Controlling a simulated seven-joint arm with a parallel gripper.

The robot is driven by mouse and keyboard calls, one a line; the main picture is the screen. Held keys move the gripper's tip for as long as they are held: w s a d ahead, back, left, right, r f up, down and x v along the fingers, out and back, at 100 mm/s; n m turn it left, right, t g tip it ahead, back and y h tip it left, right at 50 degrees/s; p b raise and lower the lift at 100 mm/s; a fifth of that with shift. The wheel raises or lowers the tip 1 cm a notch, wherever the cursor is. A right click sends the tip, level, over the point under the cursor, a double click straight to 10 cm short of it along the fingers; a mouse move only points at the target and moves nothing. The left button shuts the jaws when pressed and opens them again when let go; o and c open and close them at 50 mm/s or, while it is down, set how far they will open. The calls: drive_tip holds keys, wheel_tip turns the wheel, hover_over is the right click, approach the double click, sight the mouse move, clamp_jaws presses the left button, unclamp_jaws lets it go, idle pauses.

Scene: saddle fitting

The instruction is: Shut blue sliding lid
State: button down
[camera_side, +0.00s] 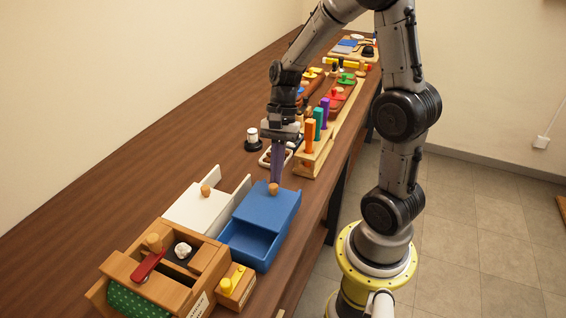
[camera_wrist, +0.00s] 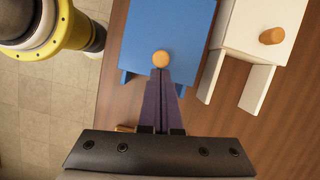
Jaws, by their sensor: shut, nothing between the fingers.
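The blue box (camera_side: 252,249) has a flat blue sliding lid (camera_side: 280,206) with a round wooden knob (camera_side: 273,188). The lid is slid part of the way back, so the near part of the box is uncovered and its inside looks empty. In the wrist view the blue lid (camera_wrist: 178,25) and its knob (camera_wrist: 161,59) show at the top. My gripper (camera_side: 275,180) is shut and empty, pointing down at the far side of the knob. In the wrist view its fingertips (camera_wrist: 161,72) are right beside the knob; I cannot tell whether they touch it.
A white box with a lid and wooden knob (camera_side: 200,208) stands close to the left of the blue one. A wooden latch box (camera_side: 160,270) and a small yellow-knobbed block (camera_side: 235,285) are in front. A peg rack (camera_side: 312,155) stands behind. The table edge is close on the right.

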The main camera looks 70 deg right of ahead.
sight(262, 212)
drive_tip(key=a, duration=0.7)
drive_tip(key=shift+a, duration=0.1)
